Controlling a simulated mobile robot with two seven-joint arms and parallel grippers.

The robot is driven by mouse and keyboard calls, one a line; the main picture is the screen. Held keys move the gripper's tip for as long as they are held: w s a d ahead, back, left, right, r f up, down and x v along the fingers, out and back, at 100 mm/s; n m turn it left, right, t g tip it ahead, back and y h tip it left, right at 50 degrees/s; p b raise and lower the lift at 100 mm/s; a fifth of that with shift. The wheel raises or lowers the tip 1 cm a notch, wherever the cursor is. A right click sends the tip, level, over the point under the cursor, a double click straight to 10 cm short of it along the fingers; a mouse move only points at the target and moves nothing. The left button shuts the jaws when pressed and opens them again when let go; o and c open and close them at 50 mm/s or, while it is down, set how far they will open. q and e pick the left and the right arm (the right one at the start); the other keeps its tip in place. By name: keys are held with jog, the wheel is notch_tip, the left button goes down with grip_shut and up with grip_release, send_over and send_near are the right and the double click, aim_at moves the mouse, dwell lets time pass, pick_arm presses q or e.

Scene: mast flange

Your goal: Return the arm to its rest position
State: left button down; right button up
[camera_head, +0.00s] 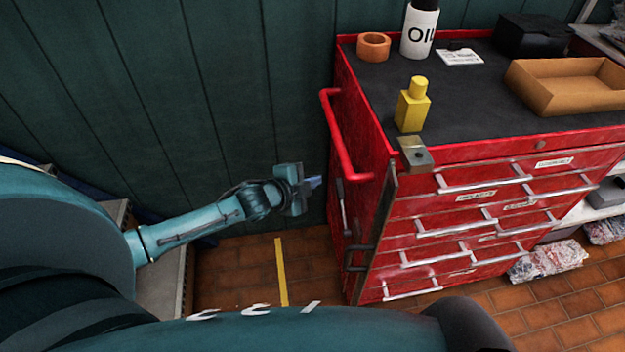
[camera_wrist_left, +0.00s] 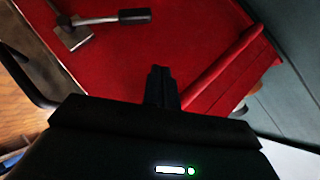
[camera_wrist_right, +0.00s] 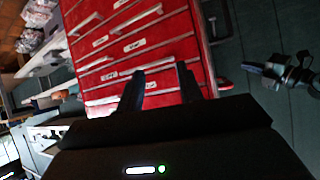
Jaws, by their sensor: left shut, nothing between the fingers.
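My left arm comes in from the left in the head view. Its gripper (camera_head: 314,182) is in the air to the left of the red tool cart (camera_head: 355,130), apart from the cart's side handle. In the left wrist view its fingers (camera_wrist_left: 161,86) are together with nothing between them, in front of a red panel. My right gripper is out of the head view. In the right wrist view its two fingers (camera_wrist_right: 160,84) stand apart and empty, with the cart's drawers behind them.
The cart top holds a yellow bottle (camera_head: 412,105), a white oil container (camera_head: 419,30), an orange ring (camera_head: 373,46) and an open cardboard box (camera_head: 565,90). A red side handle (camera_head: 340,135) juts toward my left gripper. A green wall (camera_head: 230,90) stands behind.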

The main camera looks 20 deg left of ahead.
dwell(0.4)
pick_arm(q)
jog(key=s+d+f+n+h, duration=0.1)
jog(key=s+d+f+n, duration=0.25)
jog(key=s+d, duration=0.55)
jog(key=s+r+n+g+y+p, duration=0.1)
jog(key=s+n, duration=0.8)
jog(key=s, duration=0.5)
jog(key=shift+r+g+y, duration=0.3)
jog(key=shift+a, duration=0.1)
